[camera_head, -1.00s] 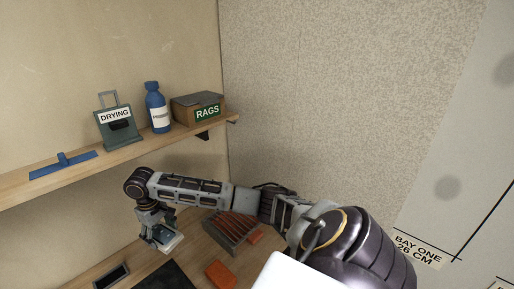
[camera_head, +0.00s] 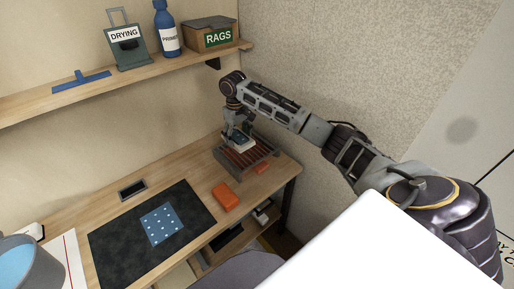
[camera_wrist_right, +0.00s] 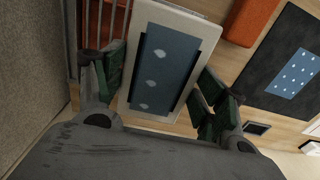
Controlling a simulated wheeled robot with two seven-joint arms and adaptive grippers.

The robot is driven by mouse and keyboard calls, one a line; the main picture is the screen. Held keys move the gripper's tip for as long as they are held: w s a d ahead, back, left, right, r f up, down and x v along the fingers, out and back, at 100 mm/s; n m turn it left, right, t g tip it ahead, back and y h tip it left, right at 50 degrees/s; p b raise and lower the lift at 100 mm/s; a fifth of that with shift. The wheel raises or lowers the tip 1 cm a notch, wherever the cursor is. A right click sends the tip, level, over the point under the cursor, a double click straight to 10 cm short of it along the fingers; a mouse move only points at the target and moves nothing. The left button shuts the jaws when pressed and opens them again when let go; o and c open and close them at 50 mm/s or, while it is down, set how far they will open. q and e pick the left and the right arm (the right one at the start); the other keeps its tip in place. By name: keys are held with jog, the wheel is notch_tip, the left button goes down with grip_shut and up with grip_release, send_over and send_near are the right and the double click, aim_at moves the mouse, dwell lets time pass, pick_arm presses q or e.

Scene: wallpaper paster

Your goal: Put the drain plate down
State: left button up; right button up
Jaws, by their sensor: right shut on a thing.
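The drain plate (camera_head: 241,141), as I take it, is a flat pale slab with a dark-edged blue face with white spots. It fills the middle of the right wrist view (camera_wrist_right: 190,22). My right gripper (camera_wrist_right: 158,85) is shut on it, with green-padded fingers at both sides. In the head view my right gripper (camera_head: 238,134) holds it over a rack with reddish-brown slats (camera_head: 262,154) at the back right of the bench. I cannot tell whether the plate touches the slats. My left gripper is not in view.
An orange block (camera_head: 226,197) lies left of the rack. A dark mat (camera_head: 112,238) bears a blue spotted square (camera_head: 162,224). A grey bucket (camera_head: 40,268) stands front left. A shelf (camera_head: 50,105) above holds the drying stand, bottle and rags box. A textured wall is at right.

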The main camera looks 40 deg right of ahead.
dwell(0.4)
send_over(240, 158)
jog(key=shift+w+f, duration=0.1)
jog(key=shift+f, duration=2.4)
jog(key=shift+f, duration=0.1)
jog(key=shift+f, duration=2.4)
jog(key=o, duration=1.1)
jog(key=shift+f, duration=0.1)
notch_tip(240, 158, up, 12)
jog(key=shift+r, duration=0.15)
